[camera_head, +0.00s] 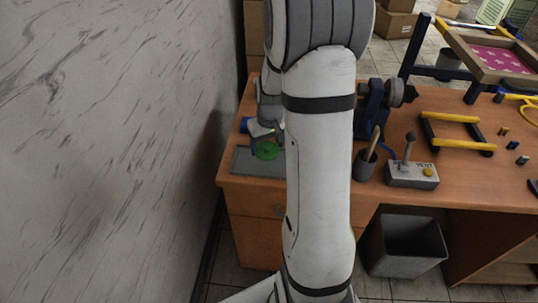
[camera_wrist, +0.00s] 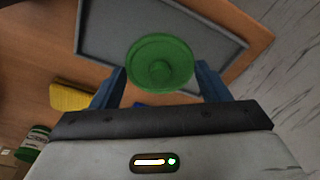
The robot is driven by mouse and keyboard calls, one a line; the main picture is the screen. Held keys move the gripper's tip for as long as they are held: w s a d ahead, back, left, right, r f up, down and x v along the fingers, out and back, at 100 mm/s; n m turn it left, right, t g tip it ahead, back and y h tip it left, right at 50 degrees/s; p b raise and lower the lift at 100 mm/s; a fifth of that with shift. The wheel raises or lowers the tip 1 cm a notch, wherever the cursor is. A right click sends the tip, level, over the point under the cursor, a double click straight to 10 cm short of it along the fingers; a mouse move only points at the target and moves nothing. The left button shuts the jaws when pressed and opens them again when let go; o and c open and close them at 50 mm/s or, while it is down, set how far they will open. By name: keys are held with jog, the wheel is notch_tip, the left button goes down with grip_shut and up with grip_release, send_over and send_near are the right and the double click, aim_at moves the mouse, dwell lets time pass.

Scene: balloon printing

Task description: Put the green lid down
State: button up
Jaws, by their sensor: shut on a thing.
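The green lid (camera_wrist: 160,62) is round with a raised knob in its middle. My gripper (camera_wrist: 160,82) has its blue fingers on both sides of it and is shut on it. In the head view the lid (camera_head: 267,150) shows at the left end of the wooden desk, over or on a grey tray (camera_head: 258,168). The tray also shows in the wrist view (camera_wrist: 98,38), beneath the lid. I cannot tell whether the lid touches the tray. My arm hides part of the desk around it.
A grey cup with a stick (camera_head: 365,164) and a lever box (camera_head: 412,174) stand to the right. A blue clamp-like device (camera_head: 374,105) is behind them. A yellow-barred frame (camera_head: 458,144) lies farther right. The marbled wall (camera_head: 110,150) is close on the left. A bin (camera_head: 408,246) stands below.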

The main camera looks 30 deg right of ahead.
aim_at(268, 151)
jog(key=shift+f, duration=2.25)
jog(key=o, duration=1.2)
notch_tip(268, 151, up, 12)
jog(key=s, duration=0.2)
jog(key=shift+n+t, duration=0.3)
jog(key=shift+t, duration=0.5)
jog(key=s+a+r, duration=0.2)
jog(key=s+a, duration=0.2)
jog(key=s, duration=0.1)
jog(key=s+a+r, duration=0.3)
jog(key=s+a, duration=0.2)
jog(key=s, duration=0.1)
jog(key=s+a+r, duration=0.2)
jog(key=s+a, duration=0.2)
jog(key=s, duration=0.2)
jog(key=shift+s+a+r, duration=0.15)
jog(key=shift+a+r, duration=0.05)
jog(key=shift+r, duration=0.15)
